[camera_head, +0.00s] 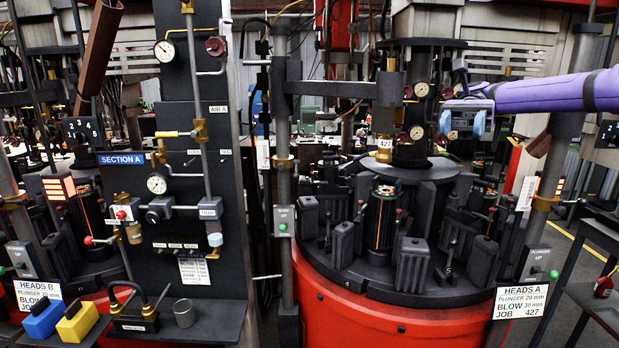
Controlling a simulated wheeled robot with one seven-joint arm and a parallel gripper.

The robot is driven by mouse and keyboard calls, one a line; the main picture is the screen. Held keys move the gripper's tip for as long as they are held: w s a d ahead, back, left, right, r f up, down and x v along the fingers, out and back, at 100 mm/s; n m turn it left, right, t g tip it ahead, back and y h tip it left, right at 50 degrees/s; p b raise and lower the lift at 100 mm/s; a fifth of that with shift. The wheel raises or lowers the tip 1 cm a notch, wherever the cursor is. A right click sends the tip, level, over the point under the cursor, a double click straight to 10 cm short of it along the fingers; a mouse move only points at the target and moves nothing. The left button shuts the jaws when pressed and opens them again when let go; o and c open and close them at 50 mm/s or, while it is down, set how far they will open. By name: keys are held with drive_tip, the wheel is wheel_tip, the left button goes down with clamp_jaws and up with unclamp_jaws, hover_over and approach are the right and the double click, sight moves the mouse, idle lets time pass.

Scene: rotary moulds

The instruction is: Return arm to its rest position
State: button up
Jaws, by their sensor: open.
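My arm, in a purple sleeve with a dark band, reaches in from the right edge at upper height. My gripper (467,128) is at its left end, in front of the upper part of the rotary mould machine (360,306). Depth between the gripper and the gauges is hard to tell.
A black panel marked Section A (123,159) carries gauges and valves at left. A post (282,180) stands left of the machine; a Heads A sign (520,301) hangs lower right.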

drive_tip(key=s+a+f+t+h, duration=0.6)
drive_tip(key=s+a+f, duration=0.3)
drive_tip(key=s+a, duration=0.15)
drive_tip(key=s+d+n+t+h, duration=0.1)
drive_tip(key=s+d+n+t, duration=0.3)
drive_tip(key=s, duration=0.5)
drive_tip(key=s+d+n+t+h, duration=0.2)
drive_tip(key=s+d+n+t, duration=0.2)
drive_tip(key=s+d+t, duration=0.3)
drive_tip(key=shift+s+d+r+t, duration=0.35)
drive_tip(key=shift+s+d, duration=0.2)
drive_tip(key=shift+s, duration=0.5)
drive_tip(key=shift+c, duration=0.3)
